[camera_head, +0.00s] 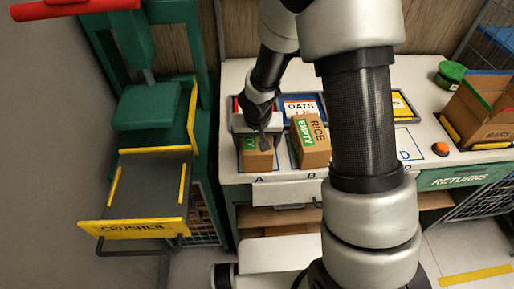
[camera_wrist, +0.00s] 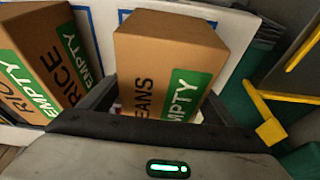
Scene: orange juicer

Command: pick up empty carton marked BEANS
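The brown BEANS carton (camera_wrist: 165,65), with a green EMPTY label, stands on the counter at the spot marked A. In the head view the carton (camera_head: 254,160) is partly covered by my gripper (camera_head: 262,136), which is above it. In the wrist view my gripper (camera_wrist: 160,108) has one finger on each side of the carton. The fingers are spread, with a thin light gap beside the carton near the right finger. Firm contact does not show, and the carton's lower part is hidden by the gripper body.
The RICE carton (camera_head: 312,143), also marked EMPTY, stands close on the right at spot B. An OATS carton (camera_head: 299,106) is behind. The green crusher (camera_head: 140,215) with yellow rails is at left. A BARS carton (camera_head: 487,112) stands on the right, by the RETURNS counter.

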